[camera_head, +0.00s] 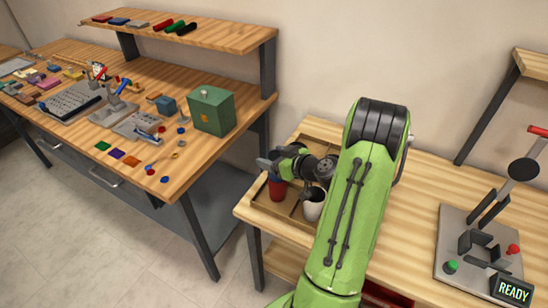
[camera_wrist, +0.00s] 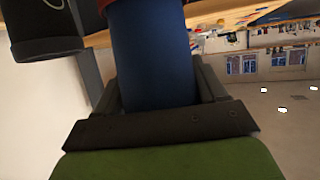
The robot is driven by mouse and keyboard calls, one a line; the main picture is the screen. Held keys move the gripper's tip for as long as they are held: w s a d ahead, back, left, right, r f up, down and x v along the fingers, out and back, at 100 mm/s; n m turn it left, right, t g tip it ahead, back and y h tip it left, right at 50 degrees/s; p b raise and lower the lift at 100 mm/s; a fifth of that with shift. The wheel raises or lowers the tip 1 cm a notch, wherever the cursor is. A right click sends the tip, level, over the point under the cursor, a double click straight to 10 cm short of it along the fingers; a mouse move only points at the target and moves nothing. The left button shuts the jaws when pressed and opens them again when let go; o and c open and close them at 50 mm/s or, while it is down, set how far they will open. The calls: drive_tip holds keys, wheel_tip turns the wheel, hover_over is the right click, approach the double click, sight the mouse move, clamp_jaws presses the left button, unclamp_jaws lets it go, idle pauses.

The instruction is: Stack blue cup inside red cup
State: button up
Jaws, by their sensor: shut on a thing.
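The blue cup (camera_wrist: 152,55) fills the middle of the wrist view, between my gripper's fingers. My gripper (camera_head: 267,164) is shut on it above the wooden tray at the left end of the near table. The red cup (camera_head: 278,190) stands in the tray directly below my gripper. A strip of blue (camera_head: 275,178) shows just above it. In the wrist view a thin red edge (camera_wrist: 103,4) shows at the far end of the blue cup. The blue cup's lower end meets the red cup's rim; I cannot tell how deep it sits inside.
A dark object (camera_wrist: 40,25) is close at the left in the wrist view. A cluttered bench (camera_head: 215,155) is at the left.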

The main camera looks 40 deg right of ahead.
drive_tip(key=shift+f+b, duration=0.9)
drive_tip(key=shift+b, duration=0.25)
drive_tip(key=o, duration=0.8)
drive_tip(key=shift+r+p, duration=2.05)
drive_tip(key=shift+r, duration=2)
